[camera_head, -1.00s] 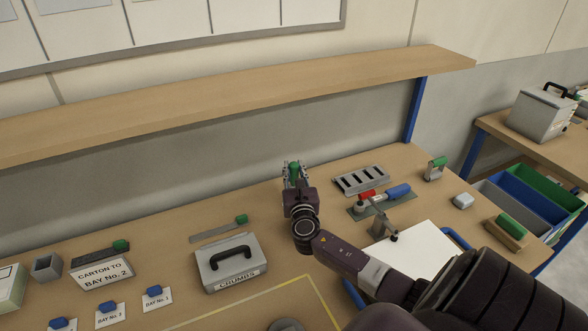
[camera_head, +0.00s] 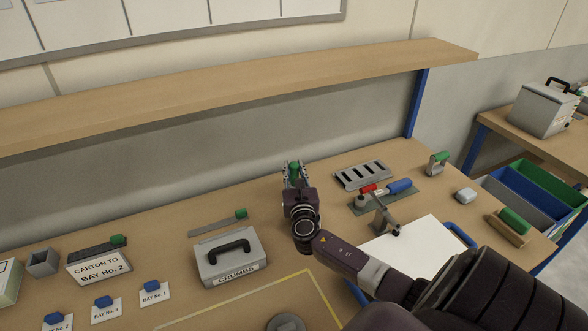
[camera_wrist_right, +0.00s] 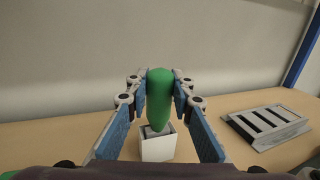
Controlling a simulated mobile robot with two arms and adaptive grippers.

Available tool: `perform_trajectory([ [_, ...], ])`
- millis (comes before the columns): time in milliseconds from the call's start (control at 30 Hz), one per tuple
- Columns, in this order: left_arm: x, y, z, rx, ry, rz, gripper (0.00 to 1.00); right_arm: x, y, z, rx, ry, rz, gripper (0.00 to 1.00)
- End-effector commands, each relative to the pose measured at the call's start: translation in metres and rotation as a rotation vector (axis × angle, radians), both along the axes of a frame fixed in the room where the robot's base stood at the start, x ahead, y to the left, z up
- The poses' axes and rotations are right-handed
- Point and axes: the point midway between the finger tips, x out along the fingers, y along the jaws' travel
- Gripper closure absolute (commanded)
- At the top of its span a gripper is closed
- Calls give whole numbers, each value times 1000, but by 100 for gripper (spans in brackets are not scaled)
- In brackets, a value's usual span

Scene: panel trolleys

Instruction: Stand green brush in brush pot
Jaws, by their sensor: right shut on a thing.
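The green brush (camera_wrist_right: 159,95) stands roughly upright between the fingers of my right gripper (camera_wrist_right: 159,88), which is shut on its green handle. In the head view my right gripper (camera_head: 294,173) is at the back of the bench with a bit of green between its fingers. A small pale square pot (camera_wrist_right: 157,148) shows below the brush in the right wrist view. The brush's lower end overlaps the pot's mouth; I cannot tell how deep it sits. In the head view the pot is hidden behind my gripper. My left gripper is not in view.
A slotted grey rack (camera_head: 362,174) stands to the right of my gripper. A grey CRUMBS box (camera_head: 232,262) and a green-ended flat tool (camera_head: 218,223) are to the left. A wooden shelf (camera_head: 240,92) runs above the bench's back. Bare bench lies between gripper and rack.

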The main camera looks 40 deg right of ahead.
Motion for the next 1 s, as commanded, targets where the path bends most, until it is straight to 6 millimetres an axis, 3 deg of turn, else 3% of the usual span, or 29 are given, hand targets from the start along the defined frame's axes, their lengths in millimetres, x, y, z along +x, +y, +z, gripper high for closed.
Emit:
perform_trajectory([
  [200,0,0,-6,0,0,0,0,0,0,-6,0,0,0,100],
  [233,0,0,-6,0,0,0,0,0,0,-6,-1,-1,0,78],
  [400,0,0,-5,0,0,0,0,0,0,-5,0,0,0,59],
  [767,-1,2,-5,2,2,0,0,-3,2,-6,1,1,1,58],
  [1000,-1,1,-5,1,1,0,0,-33,25,-8,3,2,2,58],
])
